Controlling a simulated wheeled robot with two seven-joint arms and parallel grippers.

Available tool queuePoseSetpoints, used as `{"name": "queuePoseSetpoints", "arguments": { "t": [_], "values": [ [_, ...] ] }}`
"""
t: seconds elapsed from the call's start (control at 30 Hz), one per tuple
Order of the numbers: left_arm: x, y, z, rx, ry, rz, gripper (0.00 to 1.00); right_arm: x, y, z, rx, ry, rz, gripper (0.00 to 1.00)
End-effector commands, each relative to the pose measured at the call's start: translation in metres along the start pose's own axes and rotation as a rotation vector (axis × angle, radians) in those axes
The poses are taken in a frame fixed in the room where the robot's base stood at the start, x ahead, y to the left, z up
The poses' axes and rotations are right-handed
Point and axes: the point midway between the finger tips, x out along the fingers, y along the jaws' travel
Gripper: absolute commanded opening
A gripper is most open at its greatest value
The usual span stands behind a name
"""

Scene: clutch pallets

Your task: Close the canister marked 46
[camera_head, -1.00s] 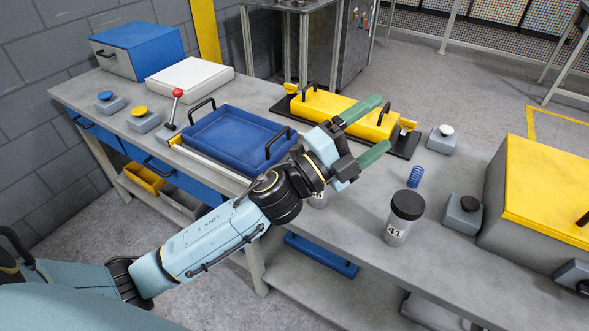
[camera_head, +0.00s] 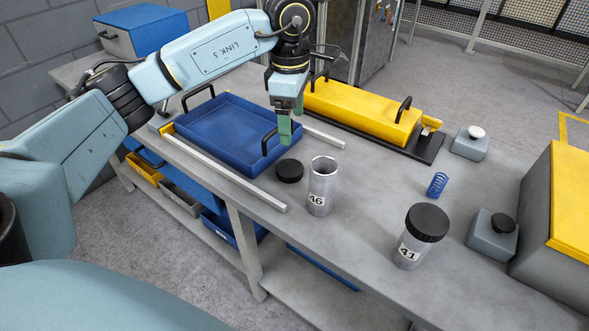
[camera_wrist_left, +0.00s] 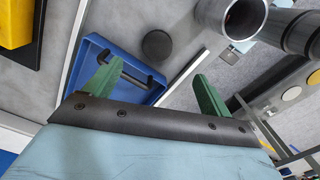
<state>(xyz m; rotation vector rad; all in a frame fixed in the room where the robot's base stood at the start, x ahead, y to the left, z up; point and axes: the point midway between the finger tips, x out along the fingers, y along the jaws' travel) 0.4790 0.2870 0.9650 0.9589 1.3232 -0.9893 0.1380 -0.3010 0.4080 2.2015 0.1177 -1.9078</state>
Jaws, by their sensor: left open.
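The canister marked 46 (camera_head: 321,187) stands upright and open on the workbench. Its dark lid (camera_head: 289,170) lies flat on the bench just left of it. In the left wrist view the lid (camera_wrist_left: 157,44) shows beyond the fingertips, and the open canister mouth (camera_wrist_left: 243,19) shows at the top. My left gripper (camera_head: 290,130) points down above and behind the lid, near the blue tray's right end. Its green fingers (camera_wrist_left: 156,78) are apart with nothing between them. My right gripper is not in view.
A capped canister marked 41 (camera_head: 420,236) stands to the right. The blue tray (camera_head: 215,128) with black handles lies left, between pale rails. A blue spring (camera_head: 437,185), a yellow lidded tray (camera_head: 360,109) and button boxes are farther right and back. Bench between the canisters is clear.

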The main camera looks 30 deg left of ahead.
Motion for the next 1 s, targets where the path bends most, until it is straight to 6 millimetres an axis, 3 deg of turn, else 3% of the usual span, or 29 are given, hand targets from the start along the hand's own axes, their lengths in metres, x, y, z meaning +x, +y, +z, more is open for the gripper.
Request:
{"name": "queuePoseSetpoints", "arguments": {
  "t": [0.43, 0.8, 1.0],
  "values": [
    [0.003, 0.002, -0.007, -0.005, 0.027, 0.003, 0.83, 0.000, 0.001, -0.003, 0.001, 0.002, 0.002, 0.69],
    [0.068, 0.001, -0.008, -0.005, 0.027, 0.001, 0.83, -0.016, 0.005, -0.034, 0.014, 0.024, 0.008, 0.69],
    [0.080, 0.002, -0.008, -0.005, 0.025, 0.003, 0.83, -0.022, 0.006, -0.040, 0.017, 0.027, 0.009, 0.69]
  ]
}}
